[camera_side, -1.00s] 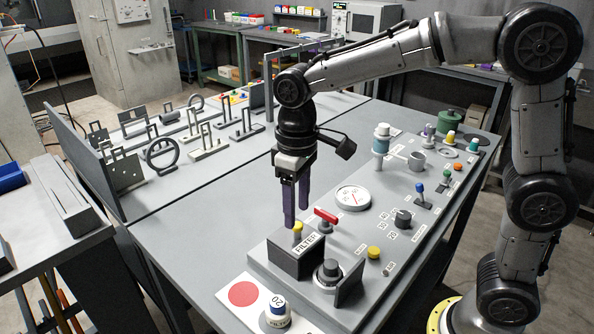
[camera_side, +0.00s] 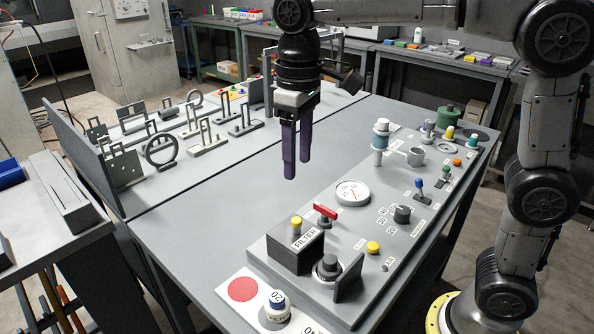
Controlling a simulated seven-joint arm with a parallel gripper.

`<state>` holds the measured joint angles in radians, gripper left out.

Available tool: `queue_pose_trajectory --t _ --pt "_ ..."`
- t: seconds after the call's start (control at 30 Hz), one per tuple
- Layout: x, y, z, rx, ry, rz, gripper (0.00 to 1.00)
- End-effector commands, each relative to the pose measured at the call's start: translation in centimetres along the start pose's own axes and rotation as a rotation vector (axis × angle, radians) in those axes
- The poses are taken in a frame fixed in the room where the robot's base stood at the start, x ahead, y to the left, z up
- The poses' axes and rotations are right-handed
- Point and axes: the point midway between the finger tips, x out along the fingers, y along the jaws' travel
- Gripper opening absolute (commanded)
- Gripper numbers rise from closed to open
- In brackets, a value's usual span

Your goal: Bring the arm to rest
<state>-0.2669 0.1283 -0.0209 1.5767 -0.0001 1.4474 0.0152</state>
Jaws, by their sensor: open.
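My gripper (camera_side: 297,172) points straight down above the middle of the grey table (camera_side: 215,225). Its two purple fingers are a little apart, with nothing seen between them. It hangs clear of the control panel (camera_side: 262,247), above and behind the filter box (camera_side: 297,247) with the yellow knob (camera_side: 296,222). My arm reaches in from the right along the top of the picture. Its upper links are partly cut off by the top edge.
A blue-topped cap (camera_side: 277,307) stands at the front. Fixtures with rings and frames (camera_side: 160,150) stand at the back left.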

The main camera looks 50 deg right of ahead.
Motion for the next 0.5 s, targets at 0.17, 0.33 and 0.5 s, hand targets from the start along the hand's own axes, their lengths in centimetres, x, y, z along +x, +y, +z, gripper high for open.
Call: queue_pose_trajectory --t 0.17,0.33,0.5 --pt "-3.2 1.9 3.4 0.054 0.085 0.002 0.56" --pt "-3.8 3.6 9.4 0.125 0.182 0.01 0.56" --pt "-2.0 4.5 15.0 0.188 0.288 0.026 0.56"
